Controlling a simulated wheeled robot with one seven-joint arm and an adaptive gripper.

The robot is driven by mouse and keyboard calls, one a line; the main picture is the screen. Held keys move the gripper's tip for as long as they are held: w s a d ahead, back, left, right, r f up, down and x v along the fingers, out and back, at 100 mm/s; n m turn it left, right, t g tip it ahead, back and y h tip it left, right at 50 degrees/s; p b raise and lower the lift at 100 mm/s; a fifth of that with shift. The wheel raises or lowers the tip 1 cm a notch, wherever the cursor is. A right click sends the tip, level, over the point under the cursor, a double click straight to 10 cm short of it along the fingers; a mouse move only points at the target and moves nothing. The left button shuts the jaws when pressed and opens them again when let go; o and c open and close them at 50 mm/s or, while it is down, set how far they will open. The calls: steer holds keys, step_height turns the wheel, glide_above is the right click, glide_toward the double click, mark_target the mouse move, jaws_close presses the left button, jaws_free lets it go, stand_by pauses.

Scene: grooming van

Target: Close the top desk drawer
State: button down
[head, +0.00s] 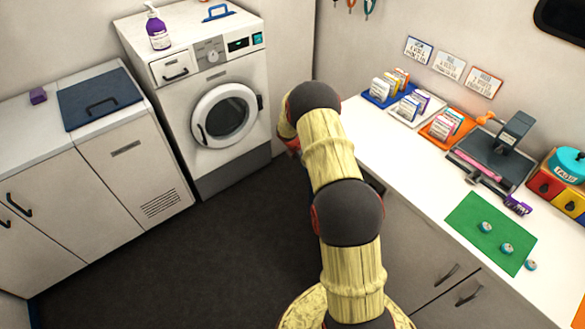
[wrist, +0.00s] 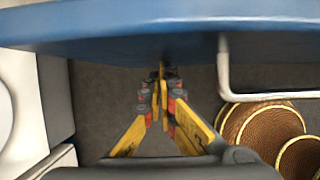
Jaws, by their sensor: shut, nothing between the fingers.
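A blue panel (wrist: 150,30) with a curved lower edge spans the top of the wrist view; I cannot tell for sure that it is the desk drawer. A pale bent bar (wrist: 224,75), like a handle, hangs below its edge. My gripper (wrist: 162,72) is shut and empty, its yellow fingers together just under that edge, left of the bar. I cannot tell whether the tips touch the panel. In the head view my arm hides the gripper and the desk's far corner. The white desk (head: 400,155) runs along the right; no open drawer shows there.
Grey floor (head: 225,255) is clear left of my arm. A white washer (head: 190,80) stands at the back, beside low white cabinets (head: 120,190). Card trays, a green mat (head: 488,232) and small tins lie on the desk. Dark handles (head: 447,274) are on its front.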

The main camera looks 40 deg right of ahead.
steer(key=d+p, duration=0.1)
steer(key=d, duration=0.6)
steer(key=shift+w, duration=0.1)
steer(key=a+r+p, duration=0.2)
steer(key=a+r, duration=0.6)
steer(key=r, duration=0.1)
steer(key=shift+p, duration=0.35)
steer(key=shift+r, duration=0.1)
